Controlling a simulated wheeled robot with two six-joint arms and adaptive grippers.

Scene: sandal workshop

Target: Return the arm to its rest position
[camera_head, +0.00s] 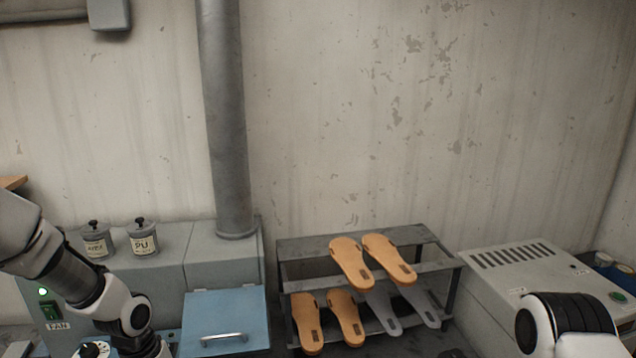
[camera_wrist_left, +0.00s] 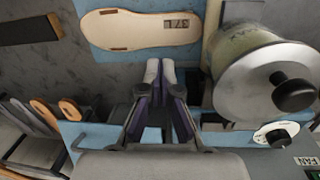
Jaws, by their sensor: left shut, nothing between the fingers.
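My left gripper (camera_wrist_left: 160,72) shows in the left wrist view with its two pale fingertips together, shut and empty. A cream sole (camera_wrist_left: 135,30) with brown pads lies on a blue surface (camera_wrist_left: 95,50) just beyond the fingertips, apart from them as far as I can tell. In the head view my left arm (camera_head: 85,275) comes in from the left, and its gripper is hidden below the picture edge. A link of my right arm (camera_head: 565,320) shows at the bottom right; the right gripper is out of view.
A metal rack (camera_head: 295,245) holds tan soles (camera_head: 350,262) and grey soles (camera_head: 380,310). Left of it are a blue panel (camera_head: 225,310) with a handle and two lidded pots (camera_head: 143,243). A lidded pot (camera_wrist_left: 265,75) sits close right of my left gripper. A grey machine (camera_head: 525,270) stands right.

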